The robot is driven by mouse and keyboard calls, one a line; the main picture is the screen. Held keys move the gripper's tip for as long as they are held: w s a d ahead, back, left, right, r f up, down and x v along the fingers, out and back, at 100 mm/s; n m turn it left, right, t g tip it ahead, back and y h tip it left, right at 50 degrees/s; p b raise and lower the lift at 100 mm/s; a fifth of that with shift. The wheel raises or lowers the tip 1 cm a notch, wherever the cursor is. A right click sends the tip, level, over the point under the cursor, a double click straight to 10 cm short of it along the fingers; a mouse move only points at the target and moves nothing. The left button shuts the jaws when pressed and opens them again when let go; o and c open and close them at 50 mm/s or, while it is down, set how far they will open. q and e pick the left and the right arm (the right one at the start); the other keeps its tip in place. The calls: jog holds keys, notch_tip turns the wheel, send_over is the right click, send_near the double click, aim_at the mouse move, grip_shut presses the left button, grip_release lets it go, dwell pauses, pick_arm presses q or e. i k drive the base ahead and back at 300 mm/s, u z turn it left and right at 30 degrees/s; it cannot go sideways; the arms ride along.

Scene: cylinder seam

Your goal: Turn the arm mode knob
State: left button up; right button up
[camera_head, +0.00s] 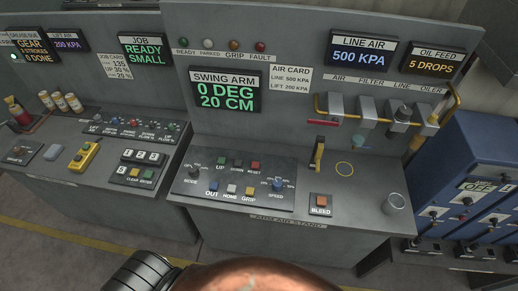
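The arm mode knob (193,171), a small dark knob, sits at the left end of the sloped control panel (233,203) on the arm air stand. The word MODE is printed below it and small position marks arc above it. Its exact pointer direction is too small to tell. On the same panel are several push buttons and a blue speed knob (278,185). Neither of my grippers is in view. A dark ribbed part and a brownish rounded part at the bottom edge show no fingers.
A swing arm display (226,91) reads 0 DEG, 20 CM. A blue cabinet (470,170) stands far right. Nothing blocks the panel.

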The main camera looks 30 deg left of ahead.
aim_at(193, 171)
jog(key=u, duration=0.6)
jog(key=k, duration=0.25)
jog(key=u, duration=0.8)
jog(key=i, duration=0.35)
jog(key=z, duration=0.2)
jog(key=k, duration=1.05)
jog(key=u, duration=0.9)
jog(key=i, duration=0.45)
jog(key=u, duration=0.2)
